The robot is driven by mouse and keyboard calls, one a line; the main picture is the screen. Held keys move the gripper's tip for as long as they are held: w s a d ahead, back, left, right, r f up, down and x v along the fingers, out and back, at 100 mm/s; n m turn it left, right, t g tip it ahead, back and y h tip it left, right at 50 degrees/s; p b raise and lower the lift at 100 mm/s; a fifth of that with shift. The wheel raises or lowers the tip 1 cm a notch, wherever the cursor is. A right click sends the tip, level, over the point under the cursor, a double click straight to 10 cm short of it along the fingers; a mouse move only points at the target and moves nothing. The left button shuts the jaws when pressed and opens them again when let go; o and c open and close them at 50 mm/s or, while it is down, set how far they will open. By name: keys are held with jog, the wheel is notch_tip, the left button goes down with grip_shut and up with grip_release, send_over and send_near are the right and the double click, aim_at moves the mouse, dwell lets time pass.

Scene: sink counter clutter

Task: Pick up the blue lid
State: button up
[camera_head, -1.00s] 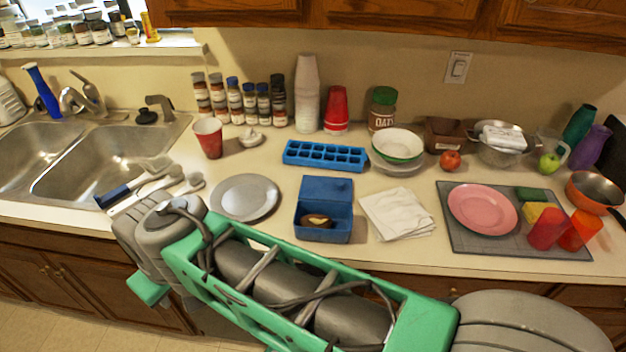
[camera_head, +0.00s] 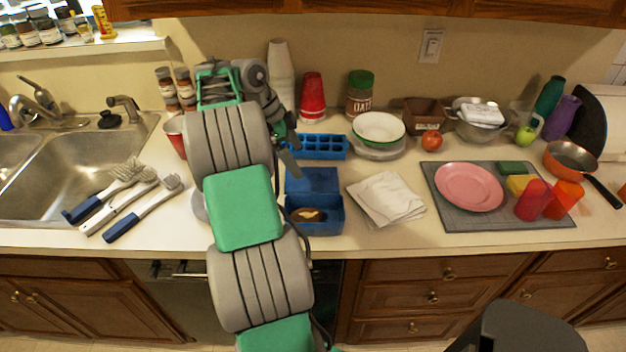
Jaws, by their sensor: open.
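The blue lid (camera_head: 312,181) is a flat panel at the back edge of a small blue box (camera_head: 322,226). The box stands open on the counter and holds a brown and pale item (camera_head: 308,215). I cannot tell whether the lid is joined to the box. My gripper (camera_head: 289,150) is open, just behind and left of the lid, beside the left end of the blue ice tray (camera_head: 330,153). My arm partly hides its jaws' surroundings. No contact with the lid shows.
My arm covers most of the grey plate (camera_head: 199,206) and part of the red cup (camera_head: 174,137). White napkins (camera_head: 388,199) lie right of the box. A green-rimmed bowl (camera_head: 379,128) and an oats jar (camera_head: 360,98) stand behind. Brushes (camera_head: 141,209) lie left.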

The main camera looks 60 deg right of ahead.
aim_at(311, 179)
jog(key=x, duration=0.2)
jog(key=b+x, duration=0.1)
jog(key=x, duration=0.5)
jog(key=shift+s+d+b, duration=0.15)
jog(key=shift+d+b, duration=0.1)
jog(key=shift+b, duration=0.1)
jog(key=c, duration=1.1)
